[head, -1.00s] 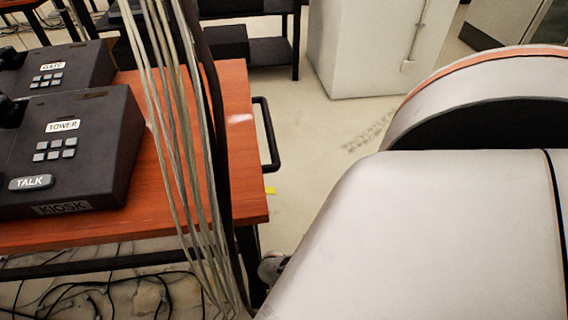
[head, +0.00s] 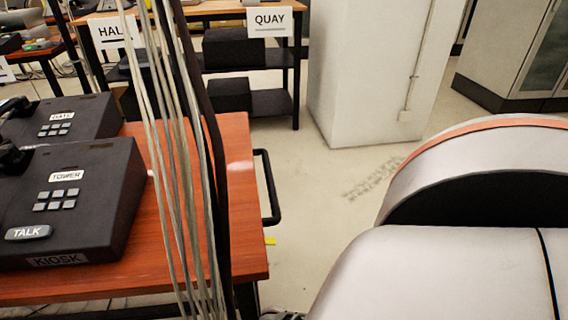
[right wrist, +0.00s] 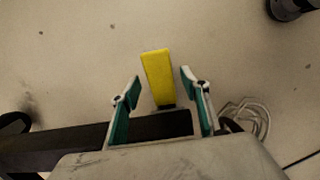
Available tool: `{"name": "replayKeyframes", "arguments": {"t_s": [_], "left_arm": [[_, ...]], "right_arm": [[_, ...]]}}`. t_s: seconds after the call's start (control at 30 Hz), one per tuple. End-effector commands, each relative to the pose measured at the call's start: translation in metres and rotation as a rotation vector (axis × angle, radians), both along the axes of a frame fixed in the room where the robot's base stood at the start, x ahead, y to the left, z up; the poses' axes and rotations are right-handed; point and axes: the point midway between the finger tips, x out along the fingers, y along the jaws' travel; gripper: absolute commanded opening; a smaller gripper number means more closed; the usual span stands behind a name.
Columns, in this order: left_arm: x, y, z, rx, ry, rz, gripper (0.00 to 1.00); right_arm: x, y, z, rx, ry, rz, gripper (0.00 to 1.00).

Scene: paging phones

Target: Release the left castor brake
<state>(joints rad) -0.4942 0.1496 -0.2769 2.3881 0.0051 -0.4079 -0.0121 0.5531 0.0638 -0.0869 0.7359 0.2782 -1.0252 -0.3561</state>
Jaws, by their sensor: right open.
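A yellow tab (right wrist: 158,78), which looks like the castor brake pedal, stands out past a dark bar in the right wrist view. My right gripper (right wrist: 160,85) is open, with one teal-lined finger on each side of the tab in the picture. I cannot tell how far the tab is from the fingers in depth, and neither finger clearly touches it. In the head view a small yellow piece (head: 270,241) shows at the right edge of the wooden desk (head: 240,150). The castor itself is mostly hidden at the bottom edge. My left gripper is out of view.
Two dark phones (head: 75,210) stand on the desk. Hanging cables (head: 175,150) and a black side handle (head: 268,190) are near its right end. A white pillar (head: 370,80) stands behind. Coiled cable (right wrist: 247,118) lies on the floor in the wrist view.

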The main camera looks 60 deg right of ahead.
Motion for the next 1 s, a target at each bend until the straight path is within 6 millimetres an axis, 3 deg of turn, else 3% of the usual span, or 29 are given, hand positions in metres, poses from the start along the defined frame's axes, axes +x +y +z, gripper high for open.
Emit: {"name": "replayKeyframes", "arguments": {"t_s": [0.7,1.0], "left_arm": [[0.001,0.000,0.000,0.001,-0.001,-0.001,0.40],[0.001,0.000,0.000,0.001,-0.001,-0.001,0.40]], "right_arm": [[-0.001,-0.001,0.078,0.000,0.000,-0.003,0.46],[-0.002,-0.002,0.092,-0.002,0.002,-0.001,0.46]]}}
